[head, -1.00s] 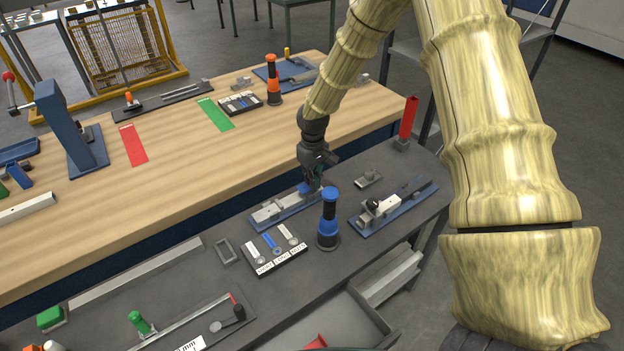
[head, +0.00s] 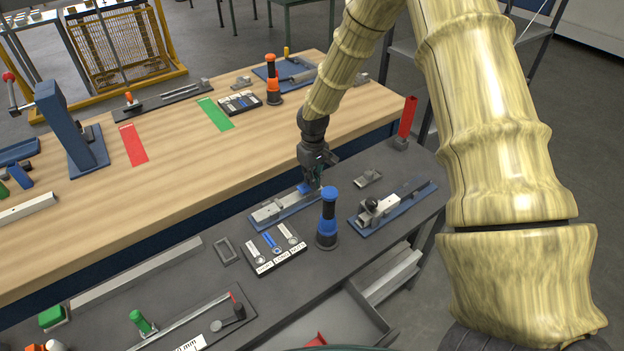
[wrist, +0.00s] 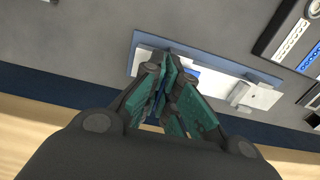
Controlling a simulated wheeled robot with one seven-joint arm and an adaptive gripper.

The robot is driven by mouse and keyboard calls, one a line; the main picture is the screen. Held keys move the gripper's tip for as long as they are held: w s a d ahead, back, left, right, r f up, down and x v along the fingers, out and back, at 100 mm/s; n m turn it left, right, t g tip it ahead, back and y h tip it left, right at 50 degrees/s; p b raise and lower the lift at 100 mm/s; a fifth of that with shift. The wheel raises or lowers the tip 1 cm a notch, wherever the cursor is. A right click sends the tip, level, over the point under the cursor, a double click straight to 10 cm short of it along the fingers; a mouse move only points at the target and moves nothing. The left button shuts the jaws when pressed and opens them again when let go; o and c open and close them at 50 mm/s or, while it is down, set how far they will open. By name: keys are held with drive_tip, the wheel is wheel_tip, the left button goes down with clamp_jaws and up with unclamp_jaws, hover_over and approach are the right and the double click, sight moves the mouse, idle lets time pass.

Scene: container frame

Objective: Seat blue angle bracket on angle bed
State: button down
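The blue angle bracket (head: 304,188) shows as a small blue patch at the right end of the angle bed, directly below my gripper (head: 313,184). In the wrist view part of the bracket (wrist: 190,70) shows beside my fingertips (wrist: 172,68); the rest is hidden behind the fingers. The fingertips are close together at the bracket, apparently shut on it. The angle bed (head: 268,213) is a pale metal fixture on a blue base plate (wrist: 210,58). Whether the bracket lies flush on the bed cannot be told.
A blue-and-black upright tool (head: 328,220) stands just in front of the bed. A black labelled tray (head: 272,252) is at front left, and a clamp fixture (head: 385,208) on a blue plate is to the right. A red post (head: 407,120) stands at back right. The wooden table (head: 180,165) lies behind.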

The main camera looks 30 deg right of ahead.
drive_tip(key=shift+f, duration=0.35)
idle(0.5)
drive_tip(key=c, duration=1.6)
unclamp_jaws()
drive_tip(key=shift+o, duration=0.2)
drive_tip(key=o, duration=0.6)
drive_tip(key=shift+c, duration=0.2)
drive_tip(key=shift+r, duration=0.1)
drive_tip(key=shift+r+p, duration=2.2)
drive_tip(key=shift+r, duration=1.2)
